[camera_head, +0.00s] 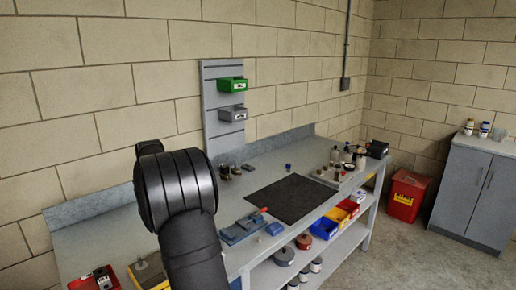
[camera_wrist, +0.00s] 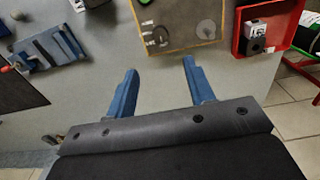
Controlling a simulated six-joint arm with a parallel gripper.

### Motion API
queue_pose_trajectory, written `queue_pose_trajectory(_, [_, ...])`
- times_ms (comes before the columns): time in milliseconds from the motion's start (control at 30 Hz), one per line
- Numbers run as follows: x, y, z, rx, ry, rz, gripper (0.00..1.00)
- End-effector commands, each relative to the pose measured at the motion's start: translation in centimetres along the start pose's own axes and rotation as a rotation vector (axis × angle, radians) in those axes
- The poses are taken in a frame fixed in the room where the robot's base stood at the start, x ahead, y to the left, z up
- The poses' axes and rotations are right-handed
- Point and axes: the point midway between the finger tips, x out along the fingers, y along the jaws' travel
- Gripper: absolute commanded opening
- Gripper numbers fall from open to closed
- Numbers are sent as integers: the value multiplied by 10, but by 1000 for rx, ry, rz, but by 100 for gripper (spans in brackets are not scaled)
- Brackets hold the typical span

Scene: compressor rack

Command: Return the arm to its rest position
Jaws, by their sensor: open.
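My gripper (camera_wrist: 158,84) shows in the wrist view with two blue fingers spread apart and nothing between them. It is above the grey bench top, with the near edge of a wooden board just beyond the fingertips. In the head view, my dark arm rises at the lower left in front of the workbench (camera_head: 262,160). My gripper is not visible there, hidden behind or beyond the arm.
A wooden board (camera_wrist: 172,38) with round parts and a red tray (camera_wrist: 238,44) lie beyond the fingers. A blue-grey fixture (camera_wrist: 48,48) and black mat (camera_head: 292,198) lie on the bench. A red bin (camera_head: 405,194) and grey cabinet (camera_head: 470,195) stand at right.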

Motion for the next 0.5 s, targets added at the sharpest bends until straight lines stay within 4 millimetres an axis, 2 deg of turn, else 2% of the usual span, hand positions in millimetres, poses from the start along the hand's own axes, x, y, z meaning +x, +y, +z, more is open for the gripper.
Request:
queue_pose_trajectory(100, [26, 0, 1, 0, -4, -1, 49])
queue_pose_trajectory(500, [103, 0, 0, 0, -4, -1, 49])
